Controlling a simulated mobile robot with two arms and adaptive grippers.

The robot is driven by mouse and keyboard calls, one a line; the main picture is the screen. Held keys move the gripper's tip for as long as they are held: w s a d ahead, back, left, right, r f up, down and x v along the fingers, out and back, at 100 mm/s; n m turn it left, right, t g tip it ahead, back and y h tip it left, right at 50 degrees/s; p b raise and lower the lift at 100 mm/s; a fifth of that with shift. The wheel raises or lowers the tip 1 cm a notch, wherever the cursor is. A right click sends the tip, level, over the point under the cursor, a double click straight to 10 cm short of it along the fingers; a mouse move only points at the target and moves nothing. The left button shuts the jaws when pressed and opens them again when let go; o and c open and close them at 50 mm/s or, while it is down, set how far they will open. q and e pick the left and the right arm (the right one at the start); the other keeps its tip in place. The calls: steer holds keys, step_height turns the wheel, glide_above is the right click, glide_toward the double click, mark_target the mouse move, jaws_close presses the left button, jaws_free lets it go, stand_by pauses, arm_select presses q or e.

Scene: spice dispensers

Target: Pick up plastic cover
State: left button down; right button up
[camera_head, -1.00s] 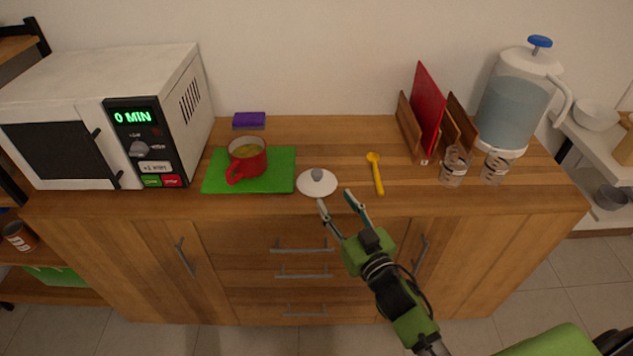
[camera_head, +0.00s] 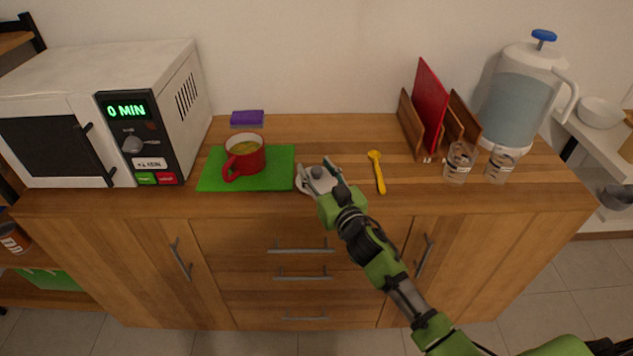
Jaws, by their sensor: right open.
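The plastic cover (camera_head: 304,188) is a round white lid with a grey knob. It lies on the wooden counter just right of the green board. My right gripper (camera_head: 318,168) is over it, fingers open and spread around the knob. The gripper hides much of the lid, and I cannot tell whether the fingers touch it. My left gripper is not in view.
A red mug (camera_head: 244,160) with yellowish contents stands on the green board (camera_head: 276,172). A yellow spoon (camera_head: 377,172) lies to the right. A white microwave (camera_head: 170,80), purple sponge (camera_head: 247,118), board rack (camera_head: 412,128), two glasses (camera_head: 459,162) and a water jug (camera_head: 513,105) stand around.

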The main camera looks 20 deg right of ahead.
jaws_close()
steer(key=shift+r, duration=0.15)
